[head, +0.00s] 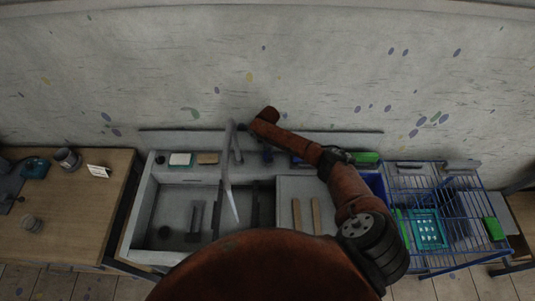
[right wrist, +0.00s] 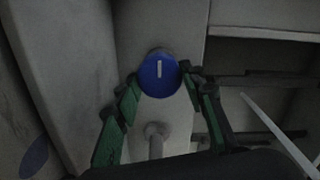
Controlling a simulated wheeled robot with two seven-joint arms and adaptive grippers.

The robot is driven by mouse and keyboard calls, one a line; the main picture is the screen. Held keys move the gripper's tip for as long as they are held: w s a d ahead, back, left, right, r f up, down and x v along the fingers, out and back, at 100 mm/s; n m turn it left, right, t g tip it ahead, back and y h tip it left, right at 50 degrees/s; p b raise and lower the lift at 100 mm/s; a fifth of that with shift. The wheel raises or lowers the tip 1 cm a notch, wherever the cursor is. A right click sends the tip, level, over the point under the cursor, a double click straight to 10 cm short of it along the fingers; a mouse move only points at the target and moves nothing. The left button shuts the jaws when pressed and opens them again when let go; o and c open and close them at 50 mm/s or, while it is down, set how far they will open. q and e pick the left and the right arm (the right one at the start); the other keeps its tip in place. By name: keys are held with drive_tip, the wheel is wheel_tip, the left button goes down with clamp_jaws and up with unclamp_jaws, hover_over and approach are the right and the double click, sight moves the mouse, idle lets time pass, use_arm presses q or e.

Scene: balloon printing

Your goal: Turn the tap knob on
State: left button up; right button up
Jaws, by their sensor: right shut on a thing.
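The blue round tap knob (right wrist: 157,82) with a pale upright mark on its face is in the right wrist view. My right gripper (right wrist: 160,73) is shut on the knob, with one finger at its left side and one at its right. In the head view my right arm reaches over the sink's back edge, and its gripper end (head: 245,127) is small and dark; I cannot make out the knob in its grip there. A pale long tap spout (head: 228,170) slants over the sink basin. My left gripper is not in view.
The sink (head: 142,205) has a soap-like block (head: 181,159) on its back ledge. A blue wire rack (head: 425,182) stands at the right. A wooden table (head: 85,225) with a cup (head: 67,158) stands at the left. The wall is close behind the sink.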

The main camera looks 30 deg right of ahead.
drive_tip(key=o, duration=1.2)
drive_tip(key=shift+w, duration=0.1)
drive_tip(key=shift+c, duration=0.2)
drive_tip(key=shift+r, duration=0.15)
wheel_tip(320, 180, up, 12)
